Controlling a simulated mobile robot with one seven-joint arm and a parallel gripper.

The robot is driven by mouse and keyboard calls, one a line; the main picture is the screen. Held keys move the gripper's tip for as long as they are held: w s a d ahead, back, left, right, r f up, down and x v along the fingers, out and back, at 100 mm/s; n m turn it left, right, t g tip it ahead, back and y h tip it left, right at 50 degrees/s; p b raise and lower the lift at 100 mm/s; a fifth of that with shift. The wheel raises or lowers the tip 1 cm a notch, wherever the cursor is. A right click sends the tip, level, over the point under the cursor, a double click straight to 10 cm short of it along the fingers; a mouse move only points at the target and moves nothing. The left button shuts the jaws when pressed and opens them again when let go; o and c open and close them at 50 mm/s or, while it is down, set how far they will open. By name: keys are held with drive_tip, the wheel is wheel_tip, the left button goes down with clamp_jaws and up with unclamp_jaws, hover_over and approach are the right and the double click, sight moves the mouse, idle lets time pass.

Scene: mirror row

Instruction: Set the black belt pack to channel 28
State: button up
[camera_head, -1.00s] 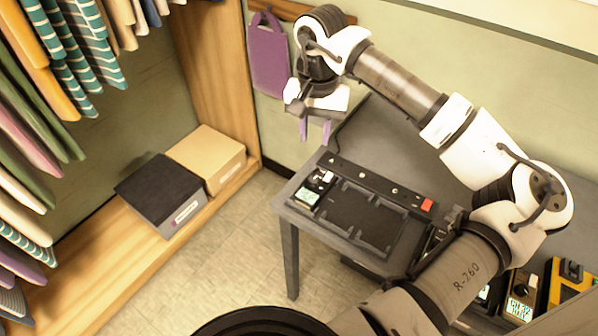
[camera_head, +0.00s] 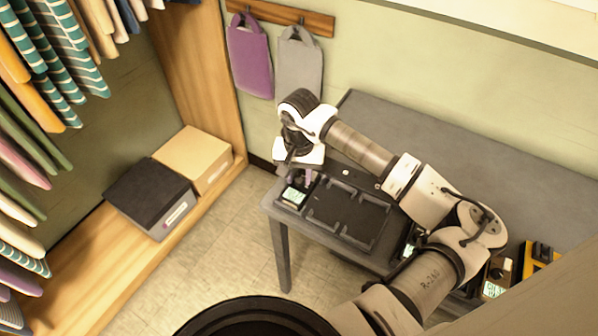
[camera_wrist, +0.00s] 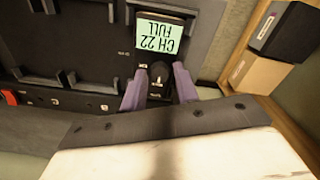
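The black belt pack (camera_wrist: 155,50) sits at one end of a dark charging rack (camera_wrist: 70,42). In the wrist view its lit green screen (camera_wrist: 160,36) appears upside down and reads CH 22 FULL. A dark knob (camera_wrist: 158,73) is beside the screen. My gripper (camera_wrist: 159,88) has purple fingers apart, one on each side of the knob, with visible gaps; whether either touches the pack I cannot tell. In the head view my gripper (camera_head: 309,177) is down at the pack (camera_head: 292,196), and its wrist hides part of the pack.
The rack (camera_head: 347,212) stands on a grey table (camera_head: 480,165); its other bays look empty. More packs with screens, including a yellow one (camera_head: 540,262), show at lower right, partly behind my arm. Boxes (camera_head: 150,197) sit on a wooden shelf at left.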

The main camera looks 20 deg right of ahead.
clamp_jaws()
drive_tip(key=shift+f+m+b, duration=0.15)
drive_tip(key=shift+m+b, duration=0.65)
drive_tip(key=shift+b, duration=0.55)
drive_tip(key=m+b, duration=0.1)
drive_tip(key=b, duration=0.1)
drive_tip(key=m+b, duration=0.1)
drive_tip(key=b, duration=0.2)
drive_tip(key=shift+f+m, duration=0.25)
drive_tip(key=shift+m, duration=0.05)
drive_tip(key=m+b, duration=0.5)
drive_tip(key=b, duration=0.1)
drive_tip(key=shift+r+m, duration=0.1)
drive_tip(key=shift+m, duration=0.2)
drive_tip(key=m+b, duration=0.3)
drive_tip(key=shift+r, duration=0.15)
drive_tip(key=shift+r+m+b, duration=0.1)
drive_tip(key=shift+m+b, duration=0.95)
drive_tip(key=shift+m, duration=0.35)
drive_tip(key=shift+r+m, duration=0.1)
drive_tip(key=shift+m, duration=0.2)
